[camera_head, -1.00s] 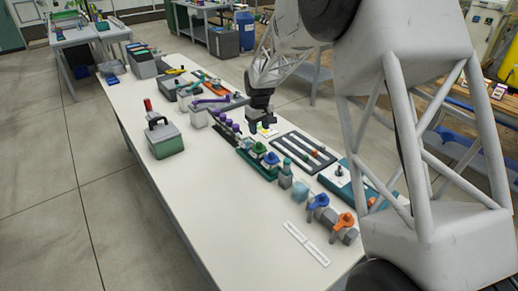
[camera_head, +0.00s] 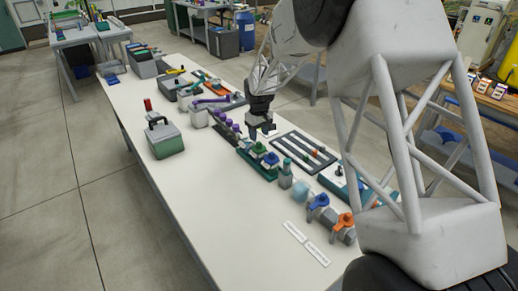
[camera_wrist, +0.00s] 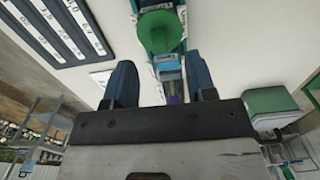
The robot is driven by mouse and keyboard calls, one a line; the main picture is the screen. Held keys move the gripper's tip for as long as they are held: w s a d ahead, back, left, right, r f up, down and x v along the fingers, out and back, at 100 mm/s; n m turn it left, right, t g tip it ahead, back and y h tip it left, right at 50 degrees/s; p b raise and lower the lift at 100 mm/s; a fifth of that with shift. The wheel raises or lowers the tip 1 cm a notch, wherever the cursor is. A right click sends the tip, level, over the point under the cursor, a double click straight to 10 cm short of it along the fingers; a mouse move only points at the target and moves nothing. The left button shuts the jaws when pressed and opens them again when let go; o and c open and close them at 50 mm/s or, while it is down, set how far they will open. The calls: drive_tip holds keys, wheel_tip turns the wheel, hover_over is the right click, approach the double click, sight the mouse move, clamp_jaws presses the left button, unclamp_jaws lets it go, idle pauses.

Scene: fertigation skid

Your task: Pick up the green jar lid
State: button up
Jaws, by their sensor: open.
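The green jar lid (camera_head: 258,148) sits on a jar in the dark green rack (camera_head: 250,162) on the long white table. In the wrist view the lid (camera_wrist: 157,31) is a round green disc at the top centre, ahead of the fingertips. My gripper (camera_head: 261,134) is just above and behind the lid in the head view. It points down, is open, and has nothing between its fingers. In the wrist view my gripper's two blue-grey fingers (camera_wrist: 160,82) stand apart, with the lid beyond their gap.
A blue-lidded jar (camera_head: 271,159) stands right beside the green one. A dark slotted tray (camera_head: 304,149) lies to the right, and purple-topped items (camera_head: 228,123) stand to the left. A green-and-grey box (camera_head: 164,140) is farther left. The table's front is mostly clear.

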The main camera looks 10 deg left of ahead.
sight(259, 143)
drive_tip(key=shift+f, duration=2.6)
drive_tip(key=shift+c, duration=0.3)
clamp_jaws()
